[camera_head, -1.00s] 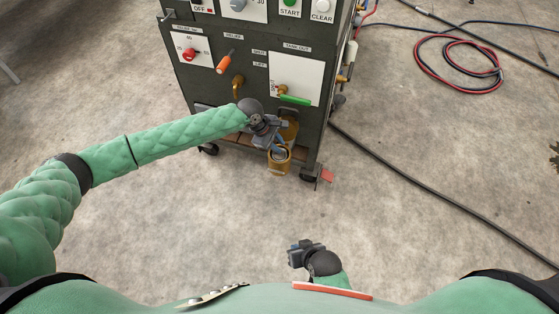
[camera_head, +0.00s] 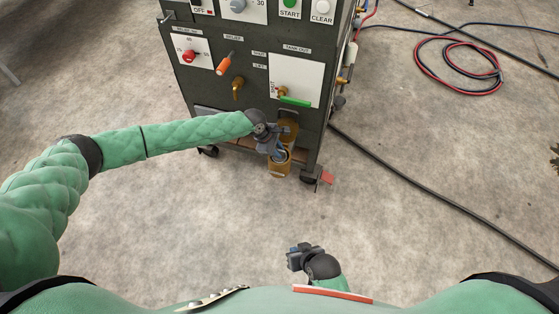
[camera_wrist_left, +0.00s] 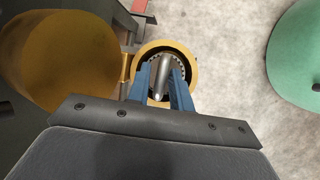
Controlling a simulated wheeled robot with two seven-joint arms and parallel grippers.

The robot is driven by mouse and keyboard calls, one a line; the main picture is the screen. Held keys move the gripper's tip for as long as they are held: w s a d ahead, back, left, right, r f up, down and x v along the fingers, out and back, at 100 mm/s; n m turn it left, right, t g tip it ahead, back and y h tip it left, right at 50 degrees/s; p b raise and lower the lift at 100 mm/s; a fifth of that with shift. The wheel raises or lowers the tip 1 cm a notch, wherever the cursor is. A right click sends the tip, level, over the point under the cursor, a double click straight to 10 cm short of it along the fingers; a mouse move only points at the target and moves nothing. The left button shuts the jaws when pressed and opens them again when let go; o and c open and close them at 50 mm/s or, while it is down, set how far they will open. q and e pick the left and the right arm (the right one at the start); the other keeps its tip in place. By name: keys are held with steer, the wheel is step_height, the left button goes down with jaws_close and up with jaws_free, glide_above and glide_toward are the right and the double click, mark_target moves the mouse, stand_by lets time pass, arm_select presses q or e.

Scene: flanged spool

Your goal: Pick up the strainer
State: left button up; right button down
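The strainer (camera_wrist_left: 163,75) shows in the left wrist view as a grey metal post with a perforated rim, inside a round brass-coloured cup (camera_wrist_left: 190,60). The cup also shows in the head view (camera_head: 280,170), low at the front of the dark machine. My left gripper (camera_head: 281,150) is above the cup. In the left wrist view its blue fingers (camera_wrist_left: 162,68) stand open on either side of the post, with some gap around its near end. Contact at the fingertips is unclear. My right gripper (camera_head: 291,257) is low and near my body, away from the machine; its finger gap is unclear.
The dark wheeled machine (camera_head: 225,105) stands behind the cup, with a green-handled valve (camera_head: 295,101) above it. A larger brass-coloured round part (camera_wrist_left: 55,60) is left of the cup. A red tab (camera_head: 326,177) sits by a wheel. Black cable (camera_head: 420,185) crosses the floor at right.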

arm_select(q)
steer(key=shift+f, duration=0.15)
steer(key=shift+d, duration=0.1)
jaws_close()
